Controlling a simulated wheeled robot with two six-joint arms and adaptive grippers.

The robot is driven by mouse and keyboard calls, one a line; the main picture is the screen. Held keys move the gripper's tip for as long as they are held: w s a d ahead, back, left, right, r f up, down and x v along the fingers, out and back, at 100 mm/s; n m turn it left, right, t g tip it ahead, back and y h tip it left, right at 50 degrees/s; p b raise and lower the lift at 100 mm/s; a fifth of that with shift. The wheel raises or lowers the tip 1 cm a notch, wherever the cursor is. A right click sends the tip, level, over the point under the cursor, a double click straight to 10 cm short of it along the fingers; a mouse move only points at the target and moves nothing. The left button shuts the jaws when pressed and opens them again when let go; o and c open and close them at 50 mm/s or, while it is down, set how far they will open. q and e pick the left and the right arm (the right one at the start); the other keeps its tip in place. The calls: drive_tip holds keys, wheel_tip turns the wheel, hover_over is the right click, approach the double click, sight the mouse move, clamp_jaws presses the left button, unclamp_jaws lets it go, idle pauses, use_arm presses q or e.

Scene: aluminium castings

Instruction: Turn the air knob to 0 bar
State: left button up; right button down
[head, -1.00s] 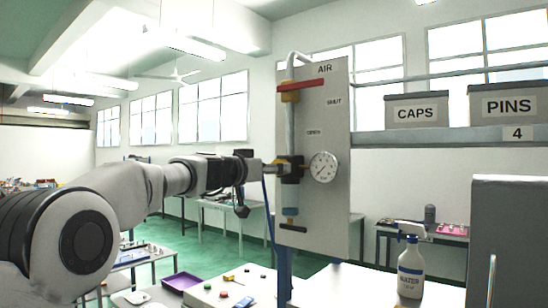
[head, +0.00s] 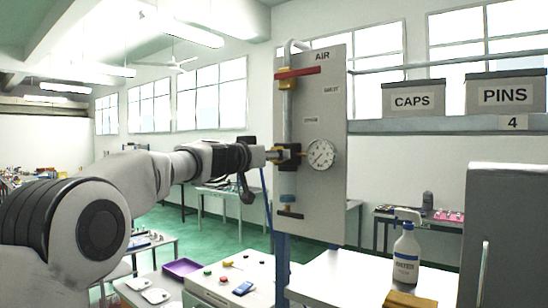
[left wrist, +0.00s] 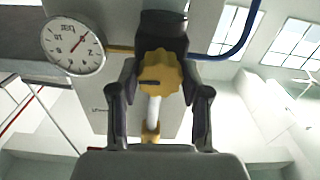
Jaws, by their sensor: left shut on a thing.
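The air knob (left wrist: 160,74) is a yellow, lobed knob with a dark mark on its face, on a black regulator body. My left gripper (left wrist: 159,82) has one finger on each side of it and is shut on it. In the head view the left gripper (head: 272,154) reaches the regulator (head: 289,155) from the left and hides most of the knob. The round white pressure gauge (head: 321,154) sits right of it; its needle appears to point lower left. The gauge looks inverted in the left wrist view (left wrist: 73,45); its exact reading is unclear. My right gripper is not in view.
The grey AIR panel (head: 327,205) carries a red lever (head: 298,72) above and a blue-and-black valve (head: 289,205) below. A blue hose (left wrist: 240,35) passes near the knob. A spray bottle (head: 406,255) stands on the white table (head: 340,278) at the right.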

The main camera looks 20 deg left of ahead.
use_arm(q)
drive_tip(key=shift+n+b, duration=0.6)
drive_tip(key=shift+n, duration=8)
drive_tip(key=o, duration=1.1)
